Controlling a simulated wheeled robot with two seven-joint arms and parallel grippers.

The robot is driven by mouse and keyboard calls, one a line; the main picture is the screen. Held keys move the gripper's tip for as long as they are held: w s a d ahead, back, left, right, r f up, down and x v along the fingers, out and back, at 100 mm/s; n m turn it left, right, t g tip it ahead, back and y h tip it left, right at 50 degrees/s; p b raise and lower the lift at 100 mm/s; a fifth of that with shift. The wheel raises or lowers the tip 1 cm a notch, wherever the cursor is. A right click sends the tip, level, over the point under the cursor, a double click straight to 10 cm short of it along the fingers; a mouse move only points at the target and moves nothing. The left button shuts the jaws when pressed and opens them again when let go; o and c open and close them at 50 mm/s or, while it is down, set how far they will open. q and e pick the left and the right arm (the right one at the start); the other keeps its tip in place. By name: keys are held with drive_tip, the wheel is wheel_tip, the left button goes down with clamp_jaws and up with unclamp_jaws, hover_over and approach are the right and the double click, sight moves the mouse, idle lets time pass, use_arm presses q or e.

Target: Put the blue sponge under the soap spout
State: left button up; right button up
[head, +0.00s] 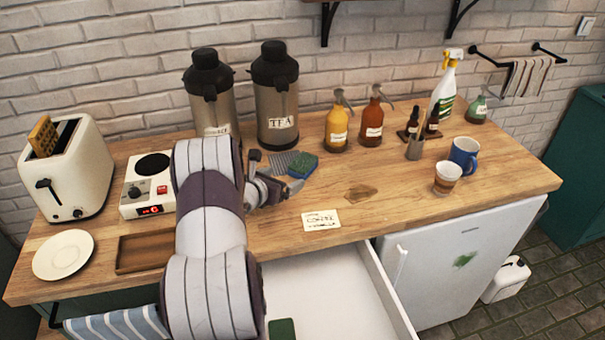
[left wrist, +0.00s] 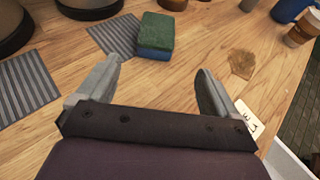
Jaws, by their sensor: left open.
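The blue sponge (head: 303,165) has a green top layer and lies on the wooden counter, just right of a grey striped mat (head: 281,162). In the left wrist view the sponge (left wrist: 156,40) lies beyond my fingertips, and its blue side faces me. My left gripper (head: 275,176) is open and empty close to the sponge, with a gap between them. It also shows in the left wrist view (left wrist: 158,68). Pump bottles stand along the wall: a yellow one (head: 337,128) and an amber one (head: 371,122). I cannot tell which spout is the soap spout. My right gripper is out of view.
Two steel dispensers (head: 275,105) stand behind my left arm. An open drawer (head: 330,285) juts out below.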

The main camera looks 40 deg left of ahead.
sight(297, 169)
use_arm(q)
drive_tip(key=x, duration=0.3)
drive_tip(key=p+x, duration=0.1)
drive_tip(key=x, duration=0.2)
drive_tip(key=p+x, duration=0.1)
drive_tip(key=x, duration=0.3)
drive_tip(key=shift+a+r, duration=0.2)
drive_tip(key=shift+a, duration=0.15)
drive_tip(key=shift+w+a+f, duration=0.1)
drive_tip(key=shift+w+f, duration=0.1)
drive_tip(key=shift+w, duration=0.1)
drive_tip(key=shift+s+r, duration=0.1)
drive_tip(key=c, duration=1.2)
